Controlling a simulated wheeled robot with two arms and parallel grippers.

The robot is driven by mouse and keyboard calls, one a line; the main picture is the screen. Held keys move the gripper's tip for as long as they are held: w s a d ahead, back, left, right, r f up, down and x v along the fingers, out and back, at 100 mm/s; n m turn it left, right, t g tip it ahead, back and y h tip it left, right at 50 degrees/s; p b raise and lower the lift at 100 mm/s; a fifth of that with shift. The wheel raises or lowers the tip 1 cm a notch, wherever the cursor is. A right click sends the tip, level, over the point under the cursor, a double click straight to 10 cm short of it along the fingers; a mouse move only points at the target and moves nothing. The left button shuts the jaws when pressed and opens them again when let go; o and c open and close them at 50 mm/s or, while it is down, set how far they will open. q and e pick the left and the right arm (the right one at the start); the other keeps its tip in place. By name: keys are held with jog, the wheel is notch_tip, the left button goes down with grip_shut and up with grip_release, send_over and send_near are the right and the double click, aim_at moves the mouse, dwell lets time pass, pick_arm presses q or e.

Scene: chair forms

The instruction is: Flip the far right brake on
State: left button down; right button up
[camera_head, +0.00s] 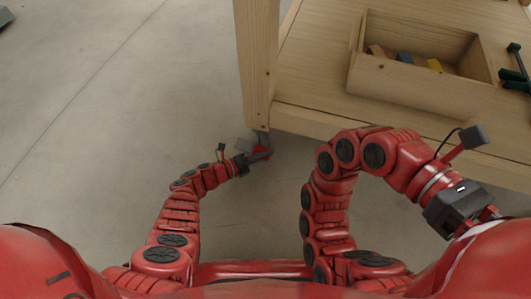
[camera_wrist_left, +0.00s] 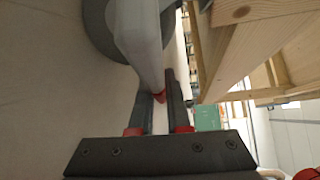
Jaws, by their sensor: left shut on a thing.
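A caster (camera_head: 247,145) sits under the near left leg of a wooden cart, with a small red brake lever (camera_head: 262,153) on it. My left gripper (camera_head: 262,156) is at this caster, low by the floor. In the left wrist view, my left gripper (camera_wrist_left: 160,95) is shut on the red brake lever (camera_wrist_left: 160,97), which shows only as a small tip between the fingers. The grey caster wheel (camera_wrist_left: 98,25) is just beyond. My right gripper (camera_head: 482,218) is at the right, away from the caster; its fingers are not clear.
The wooden cart (camera_head: 300,118) fills the upper right, its leg (camera_head: 257,60) standing right above the caster. A wooden box (camera_head: 415,90) with several coloured blocks rests on its shelf, near dark green clamps (camera_head: 516,80).

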pick_arm(q)
jog(key=shift+f, duration=0.2)
jog(key=c, duration=0.9)
grip_release()
jog(key=shift+s+a+r, duration=0.15)
jog(key=shift+a, duration=0.1)
jog(key=p+v, duration=0.1)
jog(key=v, duration=0.1)
jog(key=p+v, duration=0.1)
jog(key=v, duration=0.2)
jog(key=p+v, duration=0.1)
jog(key=v, duration=0.1)
jog(key=shift+a+r, duration=0.15)
jog(key=shift+r, duration=0.15)
jog(key=p+v, duration=0.1)
jog(key=v, duration=0.8)
jog(key=shift+s+a, duration=0.15)
jog(key=shift+s, duration=0.05)
pick_arm(e)
jog(key=r+t, duration=0.1)
jog(key=r+t+h, duration=0.1)
jog(key=t, duration=0.1)
jog(key=d+r+t+h, duration=0.1)
jog(key=shift+w+r+t, duration=0.3)
jog(key=shift+w, duration=0.05)
